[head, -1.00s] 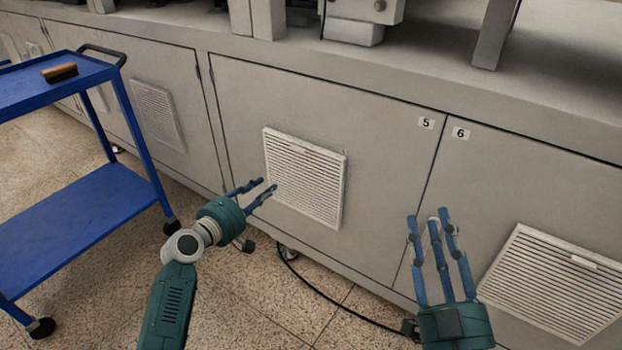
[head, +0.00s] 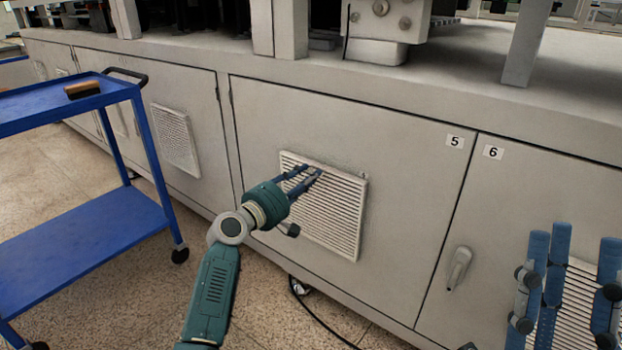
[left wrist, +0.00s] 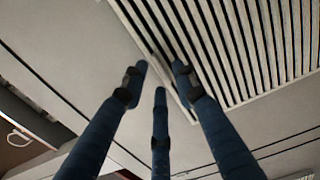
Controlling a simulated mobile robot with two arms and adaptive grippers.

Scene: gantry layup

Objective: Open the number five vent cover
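The number five vent cover (head: 340,215) is a pale slatted square panel, closed against the cabinet door marked 5. It also fills the upper right of the left wrist view (left wrist: 235,45). My left gripper (head: 304,176) is in front of the cover's upper edge, fingers apart and empty. In the left wrist view its three fingertips (left wrist: 160,78) lie by the cover's edge; I cannot tell whether they touch. The fingers hide part of the top rim. My right gripper (head: 574,250) is open and empty at the lower right, in front of the number six vent cover (head: 577,308).
The number 5 label (head: 455,142) and number 6 label (head: 493,152) flank a door seam. A door handle (head: 459,268) sticks out below them. A blue cart (head: 90,240) with a brush (head: 82,90) stands at left. A black cable (head: 325,325) lies on the floor.

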